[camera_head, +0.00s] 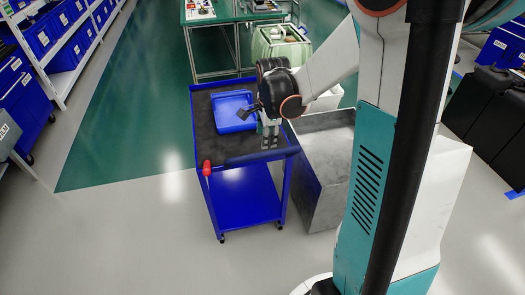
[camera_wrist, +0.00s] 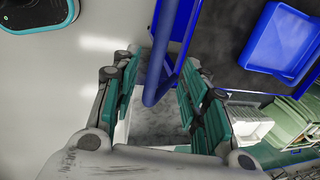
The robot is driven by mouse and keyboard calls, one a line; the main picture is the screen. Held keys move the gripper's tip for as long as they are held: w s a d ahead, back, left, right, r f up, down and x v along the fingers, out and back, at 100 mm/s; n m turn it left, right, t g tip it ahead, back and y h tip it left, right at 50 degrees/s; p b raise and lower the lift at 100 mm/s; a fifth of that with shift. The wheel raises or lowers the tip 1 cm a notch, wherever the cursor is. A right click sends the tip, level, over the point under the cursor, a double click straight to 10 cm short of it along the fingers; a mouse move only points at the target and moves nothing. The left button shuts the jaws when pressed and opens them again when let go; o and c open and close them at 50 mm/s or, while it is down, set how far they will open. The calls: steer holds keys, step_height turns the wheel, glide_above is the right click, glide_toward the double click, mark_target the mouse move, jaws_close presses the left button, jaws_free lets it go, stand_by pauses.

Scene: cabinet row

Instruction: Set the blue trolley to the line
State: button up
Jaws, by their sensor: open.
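The blue trolley (camera_head: 245,202) stands upright near the middle of the head view, with a dark top and a blue lower shelf. Its blue handle bar (camera_head: 228,160) runs along the near edge, with a red knob at its left end. My gripper (camera_head: 270,136) is at the right part of this edge, pointing down. In the wrist view my open gripper (camera_wrist: 157,100) has the bar (camera_wrist: 155,72) between its green-padded fingers. I cannot tell whether either finger touches it. A straight edge between green and grey floor (camera_head: 125,181) runs left of the trolley.
A blue tray (camera_head: 232,110) lies on the trolley top. A grey open-topped bin (camera_head: 318,190) stands close at the trolley's right. A workbench (camera_head: 235,17) and a pale green crate (camera_head: 282,45) stand behind. Grey floor in front and to the left is clear.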

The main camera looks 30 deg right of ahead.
mark_target(265, 153)
steer(key=f+b, duration=0.1)
steer(key=f, duration=0.2)
steer(key=w+f+b, duration=0.1)
steer(key=f, duration=0.3)
steer(key=w+f+b, duration=0.1)
steer(key=f, duration=0.2)
steer(key=shift+d+f, duration=0.15)
steer(key=shift+d, duration=0.1)
steer(key=shift+c, duration=0.6)
jaws_close()
